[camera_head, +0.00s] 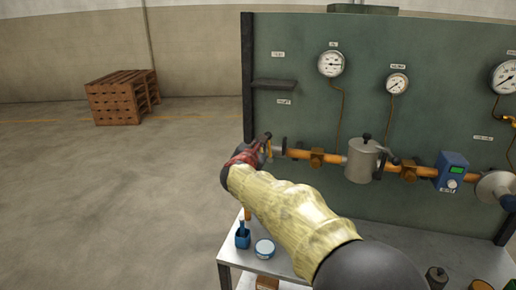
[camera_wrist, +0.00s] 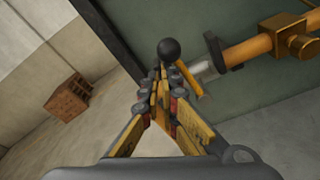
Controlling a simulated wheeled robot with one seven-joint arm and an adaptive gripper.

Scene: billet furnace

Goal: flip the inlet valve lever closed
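The inlet valve is at the left end of the orange pipe, with a pale pipe stub (camera_wrist: 205,71) beside it in the wrist view. A black ball knob (camera_wrist: 168,49) shows just past my fingertips, and a thin yellow bar (camera_wrist: 188,82) slants beside the right finger. They look like parts of the valve lever. My gripper (camera_wrist: 161,84) has its fingers drawn together at the tips. I cannot tell whether part of the lever is between them. In the head view my gripper (camera_head: 262,147) is at the pipe's left end and hides much of the valve.
A green panel (camera_head: 300,110) carries gauges, a grey canister (camera_head: 362,160) and a blue meter (camera_head: 452,172) along the pipe. Wooden pallets (camera_head: 120,97) stand far left; the floor between is clear.

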